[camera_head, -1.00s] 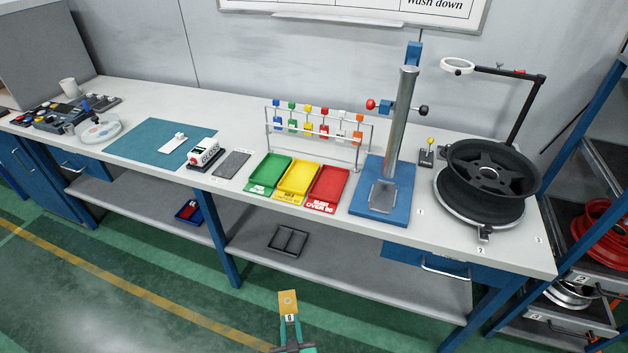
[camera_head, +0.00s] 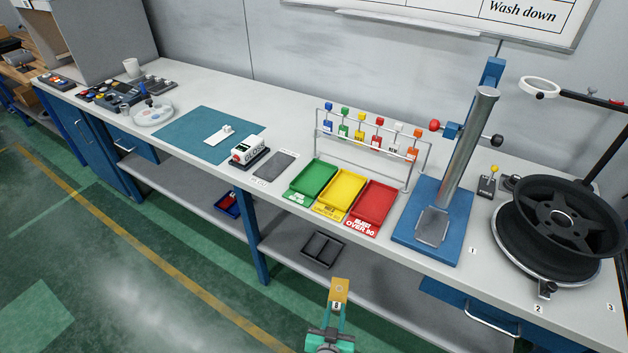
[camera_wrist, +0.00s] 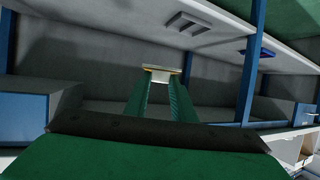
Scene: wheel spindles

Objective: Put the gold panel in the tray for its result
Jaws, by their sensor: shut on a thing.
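The gold panel (camera_head: 340,290) is held upright in my gripper (camera_head: 336,310), in front of the bench at its lower shelf. It carries a dark mark too small to read. In the wrist view the panel (camera_wrist: 162,72) shows edge-on between the tips of my green fingers (camera_wrist: 160,82), which are shut on it. On the bench top stand three trays side by side: a green tray (camera_head: 292,193), a yellow tray (camera_head: 323,207) and a red tray (camera_head: 354,223). The red tray's label reads "OVER 90"; the other labels are too small to read. The trays look empty.
A rack of coloured tags (camera_head: 376,152) stands behind the trays. A blue-based post stand (camera_head: 408,244) is right of them, with a wheel (camera_head: 560,218) further right. A white meter (camera_head: 249,150) and grey pad (camera_head: 273,166) lie left. A dark divided tray (camera_head: 322,262) sits on the lower shelf.

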